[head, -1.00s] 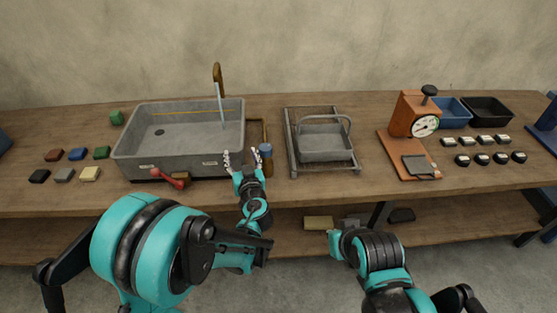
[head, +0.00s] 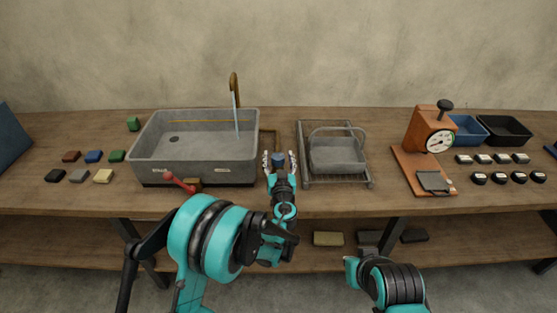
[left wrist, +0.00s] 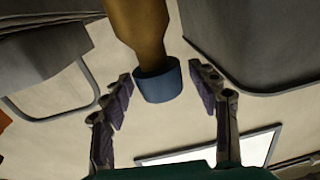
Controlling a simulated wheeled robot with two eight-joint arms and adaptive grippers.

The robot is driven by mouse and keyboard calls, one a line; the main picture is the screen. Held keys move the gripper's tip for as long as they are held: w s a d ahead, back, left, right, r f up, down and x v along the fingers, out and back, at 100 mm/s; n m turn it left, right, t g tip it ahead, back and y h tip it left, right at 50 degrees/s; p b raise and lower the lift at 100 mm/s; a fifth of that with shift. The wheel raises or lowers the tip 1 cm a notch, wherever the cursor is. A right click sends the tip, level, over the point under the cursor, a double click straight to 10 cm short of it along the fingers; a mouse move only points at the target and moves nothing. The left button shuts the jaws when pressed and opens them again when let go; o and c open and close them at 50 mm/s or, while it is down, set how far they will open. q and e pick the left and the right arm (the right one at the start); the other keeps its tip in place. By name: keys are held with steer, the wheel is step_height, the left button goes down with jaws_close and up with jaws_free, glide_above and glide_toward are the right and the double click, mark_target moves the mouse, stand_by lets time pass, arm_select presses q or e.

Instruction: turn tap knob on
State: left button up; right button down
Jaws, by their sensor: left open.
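The grey sink (head: 200,173) stands on the bench, with a curved brass tap (head: 234,88) behind it. A pale blue stream runs from the spout into the basin. A blue cap-like knob (head: 279,160) is right of the sink. In the left wrist view this blue knob (left wrist: 158,84) sits on the end of a brown-gold body (left wrist: 143,32). My left gripper (head: 279,157) is open, with one finger on each side of the knob; the left wrist view shows gaps beside it (left wrist: 161,78). My right gripper is out of view.
A grey basket in a metal rack (head: 337,155) stands close right of the knob. Farther right are an orange dial scale (head: 423,150) and dark bins (head: 497,131). Several coloured blocks lie left.

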arm_select(q)
steer(key=shift+c, duration=0.4)
steer(key=c, duration=1.1)
steer(key=shift+a+m+h, duration=0.1)
steer(key=shift+m+h, duration=0.2)
steer(key=m+h, duration=0.1)
steer(key=h, duration=0.1)
steer(key=m+h, duration=0.2)
steer(key=h, duration=0.1)
steer(key=shift+a+g, duration=0.1)
steer(key=shift+g, duration=0.2)
steer(key=shift+m+g+h, duration=1.2)
steer(key=shift+m+h, duration=0.7)
steer(key=shift+h, duration=1)
